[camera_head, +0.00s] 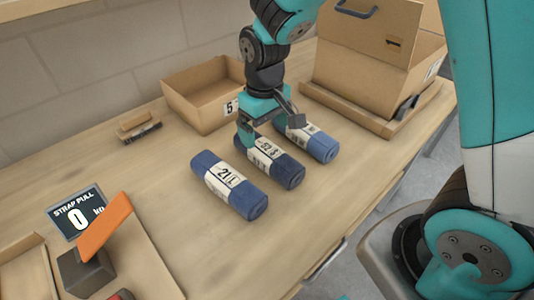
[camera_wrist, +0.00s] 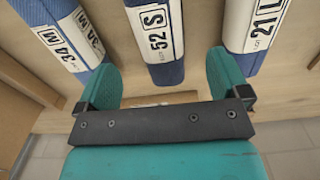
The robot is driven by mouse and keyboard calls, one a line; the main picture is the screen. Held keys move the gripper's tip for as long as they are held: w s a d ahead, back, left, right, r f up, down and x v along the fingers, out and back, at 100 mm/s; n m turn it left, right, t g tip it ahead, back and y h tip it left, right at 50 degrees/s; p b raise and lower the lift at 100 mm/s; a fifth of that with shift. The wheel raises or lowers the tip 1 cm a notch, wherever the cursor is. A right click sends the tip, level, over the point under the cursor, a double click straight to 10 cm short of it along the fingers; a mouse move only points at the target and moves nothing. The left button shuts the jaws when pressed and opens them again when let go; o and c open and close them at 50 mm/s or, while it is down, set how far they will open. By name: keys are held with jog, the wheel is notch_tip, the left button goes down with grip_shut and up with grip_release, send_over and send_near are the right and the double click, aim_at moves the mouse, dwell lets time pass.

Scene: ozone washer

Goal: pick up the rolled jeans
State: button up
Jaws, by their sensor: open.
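Three blue rolled jeans with white paper bands lie side by side on the wooden table. The left roll (camera_head: 250,204) reads 21 L, and it shows at the right of the wrist view (camera_wrist: 252,28). The middle roll (camera_head: 291,175), darker, reads 52 S and is centred in the wrist view (camera_wrist: 156,30). The right roll (camera_head: 326,151) reads 34 M and is at the left of the wrist view (camera_wrist: 72,32). My gripper (camera_head: 271,129) is open and empty above the middle roll's far part. In the wrist view its fingers (camera_wrist: 160,80) are spread on either side of the middle roll's line.
An open cardboard box marked 5 (camera_head: 200,95) stands behind the rolls. A larger carton (camera_head: 365,75) with a raised lid is at the back right. A strap pull display (camera_head: 77,214) and an orange-topped block (camera_head: 105,228) are at the front left.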

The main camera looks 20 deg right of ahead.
aim_at(267, 148)
notch_tip(267, 148, down, 3)
jog(key=shift+f, duration=0.1)
jog(key=f, duration=0.3)
jog(key=f+p, duration=0.1)
jog(key=f, duration=0.1)
jog(key=shift+s+d, duration=0.2)
jog(key=shift+s, duration=0.05)
jog(key=c, duration=1.2)
jog(key=shift+c, duration=0.2)
jog(key=shift+r, duration=0.1)
